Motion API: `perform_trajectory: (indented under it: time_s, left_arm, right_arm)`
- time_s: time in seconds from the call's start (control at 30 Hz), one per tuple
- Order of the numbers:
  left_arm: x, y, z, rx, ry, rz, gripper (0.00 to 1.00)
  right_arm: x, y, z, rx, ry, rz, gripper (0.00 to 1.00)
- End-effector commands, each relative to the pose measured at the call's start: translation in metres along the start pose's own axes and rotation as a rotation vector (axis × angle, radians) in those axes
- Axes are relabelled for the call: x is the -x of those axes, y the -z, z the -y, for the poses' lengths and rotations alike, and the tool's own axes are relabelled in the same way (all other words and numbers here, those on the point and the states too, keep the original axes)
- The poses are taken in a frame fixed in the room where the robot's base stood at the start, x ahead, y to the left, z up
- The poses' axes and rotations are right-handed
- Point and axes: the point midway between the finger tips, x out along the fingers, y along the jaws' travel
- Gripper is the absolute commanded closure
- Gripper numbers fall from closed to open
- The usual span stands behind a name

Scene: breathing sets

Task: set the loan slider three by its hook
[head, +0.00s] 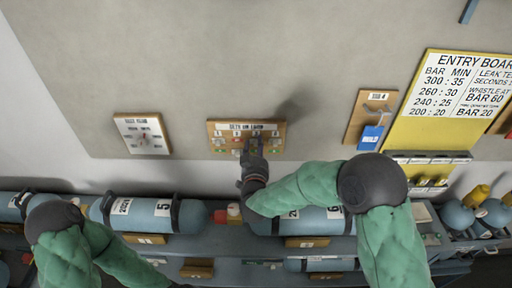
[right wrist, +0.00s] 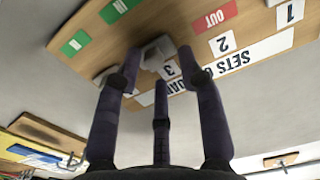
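The sets-on-loan board (head: 211,139) is a wooden panel on the wall with a row of numbered places. In the right wrist view the board (right wrist: 260,22) appears upside down, with numbers 1, 2 and 3 readable. Slider three (right wrist: 156,50) shows as a pale grey block with a hook-like part near the number 3. My right gripper (head: 252,148) is at the board's lower middle. In the right wrist view its fingers (right wrist: 160,58) are spread around slider three, open; contact cannot be told. My left gripper is not in view.
A red OUT label (right wrist: 213,17) is beside number 2; green labels (right wrist: 76,43) show further left. Another wall panel (head: 143,134) hangs left, and a hook board with a blue tag (head: 370,138) right. Blue cylinders (head: 150,212) lie on the rack below.

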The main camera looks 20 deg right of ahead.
Motion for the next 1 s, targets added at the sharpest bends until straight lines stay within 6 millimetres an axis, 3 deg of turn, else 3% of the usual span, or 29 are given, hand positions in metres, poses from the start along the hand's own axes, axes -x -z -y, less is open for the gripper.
perform_trajectory:
  time_s: [0.27,0.7,1.0]
  left_arm:
    - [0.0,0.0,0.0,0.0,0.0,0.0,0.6]
    - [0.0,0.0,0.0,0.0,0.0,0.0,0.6]
    - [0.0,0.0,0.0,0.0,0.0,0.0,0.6]
  right_arm:
    - [0.008,-0.001,0.0,0.0,0.0,0.004,0.61]
    - [0.087,0.0,0.002,0.0,0.003,0.001,0.61]
    - [0.117,-0.001,0.001,0.0,0.001,0.001,0.61]
